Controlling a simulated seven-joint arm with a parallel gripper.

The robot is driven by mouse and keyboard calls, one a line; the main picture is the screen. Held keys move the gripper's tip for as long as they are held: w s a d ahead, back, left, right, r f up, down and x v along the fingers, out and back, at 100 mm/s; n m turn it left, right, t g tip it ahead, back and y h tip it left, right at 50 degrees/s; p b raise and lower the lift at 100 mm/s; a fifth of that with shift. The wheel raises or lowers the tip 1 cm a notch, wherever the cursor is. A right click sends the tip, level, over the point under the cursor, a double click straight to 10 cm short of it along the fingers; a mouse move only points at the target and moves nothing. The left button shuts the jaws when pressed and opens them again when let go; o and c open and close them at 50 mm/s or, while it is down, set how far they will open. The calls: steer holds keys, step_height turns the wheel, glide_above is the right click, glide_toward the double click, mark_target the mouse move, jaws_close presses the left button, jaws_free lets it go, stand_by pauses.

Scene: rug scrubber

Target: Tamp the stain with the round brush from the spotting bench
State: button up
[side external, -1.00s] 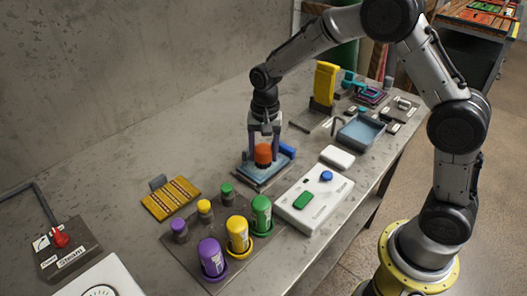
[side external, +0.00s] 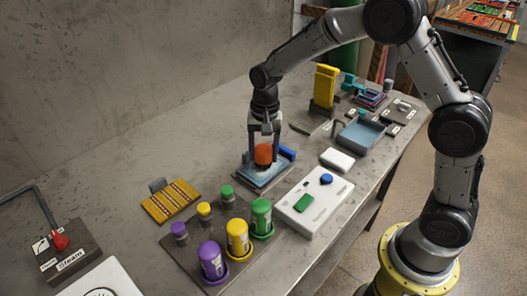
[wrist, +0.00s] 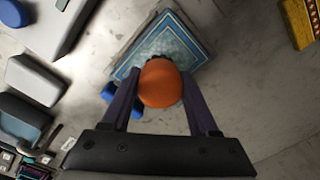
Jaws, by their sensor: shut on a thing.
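My gripper (side external: 264,150) points down and is shut on the round brush (side external: 263,154), whose orange rounded top sits between the two fingers. In the wrist view the orange top (wrist: 160,84) lies between the dark purple fingers. A small blue rug piece with a pale border (side external: 262,177) is directly below the brush, on a grey base; it also shows in the wrist view (wrist: 188,42). The brush's lower end is hidden, so I cannot tell whether it touches the rug. No stain is visible; the brush covers part of the rug.
Purple, yellow and green bottles (side external: 237,237) stand on a plate in front. A white box with green and blue pads (side external: 314,207) is to the right. A blue tray (side external: 360,135) lies farther back.

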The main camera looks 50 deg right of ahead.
steer(key=shift+f, duration=0.5)
stand_by(0.3)
steer(key=shift+r, duration=0.1)
steer(key=shift+r, duration=0.55)
steer(key=shift+f, duration=0.55)
stand_by(0.8)
steer(key=shift+r, duration=0.55)
steer(key=shift+f, duration=0.55)
stand_by(0.8)
steer(key=shift+r, duration=3.5)
